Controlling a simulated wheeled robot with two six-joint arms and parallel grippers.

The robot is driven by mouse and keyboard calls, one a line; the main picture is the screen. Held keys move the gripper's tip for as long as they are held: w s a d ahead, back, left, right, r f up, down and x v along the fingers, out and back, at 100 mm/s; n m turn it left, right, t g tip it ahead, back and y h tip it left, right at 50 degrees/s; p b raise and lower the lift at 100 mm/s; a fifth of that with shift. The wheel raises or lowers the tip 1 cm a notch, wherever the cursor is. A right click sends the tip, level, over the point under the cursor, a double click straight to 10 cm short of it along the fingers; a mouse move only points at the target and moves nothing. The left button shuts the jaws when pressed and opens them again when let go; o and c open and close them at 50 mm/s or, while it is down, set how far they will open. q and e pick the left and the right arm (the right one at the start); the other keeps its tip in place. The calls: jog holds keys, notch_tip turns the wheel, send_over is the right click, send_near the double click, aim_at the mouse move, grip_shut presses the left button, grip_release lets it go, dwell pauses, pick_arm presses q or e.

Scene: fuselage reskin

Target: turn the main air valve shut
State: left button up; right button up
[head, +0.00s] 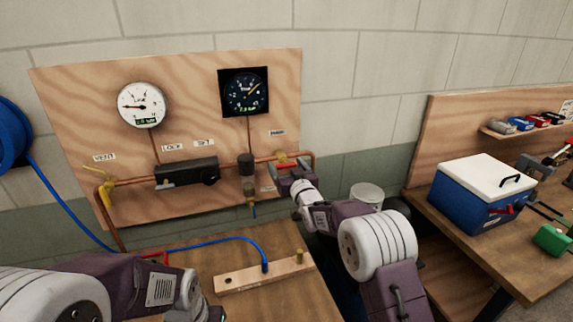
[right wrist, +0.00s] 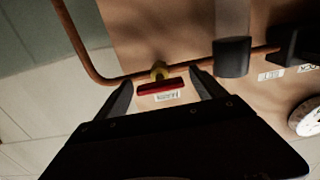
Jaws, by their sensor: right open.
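The main air valve (head: 281,156) has a yellow body and a red handle, and sits on the copper pipe at the board's right side. In the right wrist view its red handle (right wrist: 160,88) lies crosswise, roughly along the pipe, with the yellow body behind it. My right gripper (head: 291,170) is open in front of the valve and partly covers it in the head view. In the right wrist view its fingers (right wrist: 161,80) stand on either side of the handle, with gaps; contact does not show. My left arm is at the lower left; its fingers do not show.
The plywood board (head: 80,90) carries a white gauge (head: 142,105), a dark gauge (head: 244,92), a black regulator block (head: 187,171) and a yellow vent valve (head: 104,187). A wooden strip (head: 235,281) with a blue hose lies below. A blue cooler (head: 480,200) stands right.

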jog(key=c, duration=1.4)
jog(key=shift+o, duration=0.2)
jog(key=shift+f+m+b, duration=0.15)
jog(key=shift+m+b, duration=1.2)
jog(key=shift+m, duration=0.25)
pick_arm(q)
notch_tip(320, 180, down, 5)
jog(key=shift+b, duration=1.1)
pick_arm(e)
jog(key=m, duration=0.4)
pick_arm(q)
jog(key=shift+f+b, duration=0.55)
pick_arm(e)
jog(key=m, duration=0.5)
pick_arm(q)
jog(key=shift+f, duration=0.15)
pick_arm(e)
jog(key=m, duration=0.5)
jog(key=shift+m, duration=0.3)
jog(key=o, duration=1.4)
jog(key=shift+c, duration=0.2)
